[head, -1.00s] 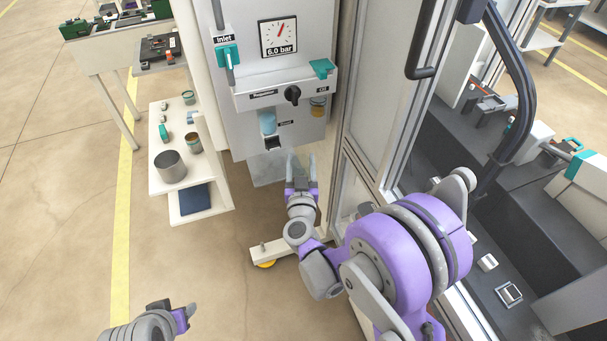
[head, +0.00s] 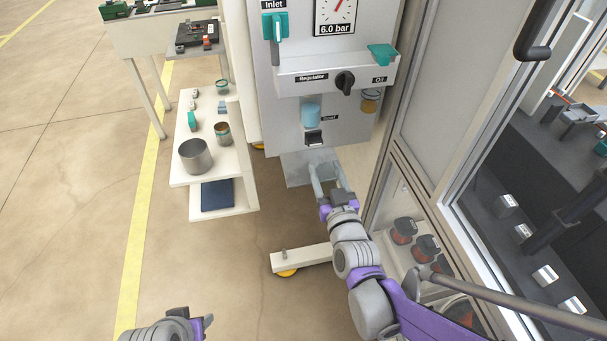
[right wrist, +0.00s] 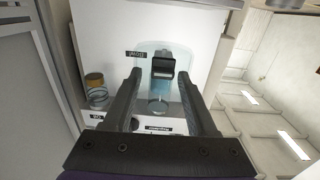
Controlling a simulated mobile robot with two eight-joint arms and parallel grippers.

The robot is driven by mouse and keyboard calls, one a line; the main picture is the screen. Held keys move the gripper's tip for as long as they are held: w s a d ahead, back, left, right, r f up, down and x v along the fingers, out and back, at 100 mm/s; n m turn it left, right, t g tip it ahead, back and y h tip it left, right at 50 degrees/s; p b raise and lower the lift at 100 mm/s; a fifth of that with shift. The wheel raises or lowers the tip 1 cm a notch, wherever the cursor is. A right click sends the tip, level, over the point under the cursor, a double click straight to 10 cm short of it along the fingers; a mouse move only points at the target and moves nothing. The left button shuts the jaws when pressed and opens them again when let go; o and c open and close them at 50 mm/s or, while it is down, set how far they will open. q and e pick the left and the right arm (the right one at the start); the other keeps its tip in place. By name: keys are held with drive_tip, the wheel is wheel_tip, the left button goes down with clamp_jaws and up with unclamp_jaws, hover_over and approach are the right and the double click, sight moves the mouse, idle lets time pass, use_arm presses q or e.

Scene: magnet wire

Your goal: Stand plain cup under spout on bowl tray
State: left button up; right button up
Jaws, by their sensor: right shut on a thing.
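My right gripper (head: 325,168) is shut on a clear, faint cup, which I take as the plain cup (right wrist: 182,88); its outline is hard to make out. The fingers also show in the right wrist view (right wrist: 160,75). They are in front of the grey bowl tray (head: 296,168), below the panel. The black drain spout (head: 313,139) is above the tray, under the blue bowl (head: 310,113). I cannot tell whether the cup touches the tray. My left gripper (head: 200,322) is at the bottom edge, its jaw opening unclear.
A shelf (head: 240,180) at left holds a metal pot (head: 195,155), a brown can (head: 222,133) and a teal-banded cup (head: 222,87). The regulator knob (head: 345,82) and oil bowl (head: 370,100) are above. A glazed cabinet (head: 440,110) stands close at right.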

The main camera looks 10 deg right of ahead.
drive_tip(key=shift+w+a+f+b, duration=0.15)
drive_tip(key=shift+a+f+b, duration=0.25)
drive_tip(key=shift+f, duration=0.15)
drive_tip(key=shift+w+d+f+b, duration=0.1)
drive_tip(key=shift+w+f+b, duration=0.2)
drive_tip(key=shift+w, duration=0.3)
drive_tip(key=shift+w+f+b, duration=0.25)
drive_tip(key=shift+w+b, duration=0.05)
drive_tip(key=shift+w, duration=0.35)
drive_tip(key=shift+w+f+b, duration=0.25)
drive_tip(key=shift+w+f, duration=0.05)
drive_tip(key=shift+w, duration=0.3)
drive_tip(key=shift+w+f+b, duration=0.25)
drive_tip(key=shift+w+b, duration=0.05)
drive_tip(key=shift+w, duration=0.35)
use_arm(q)
drive_tip(key=shift+w+a+f, duration=0.15)
drive_tip(key=shift+f, duration=0.95)
drive_tip(key=shift+w+a+f, duration=0.15)
drive_tip(key=shift+f, duration=0.95)
use_arm(e)
drive_tip(key=shift+w+a, duration=0.15)
drive_tip(key=shift+w, duration=1.75)
drive_tip(key=shift+w+a, duration=0.1)
drive_tip(key=shift+w, duration=1.8)
use_arm(q)
drive_tip(key=shift+f+b, duration=0.25)
drive_tip(key=shift+b, duration=0.2)
use_arm(e)
drive_tip(key=shift+f, duration=0.35)
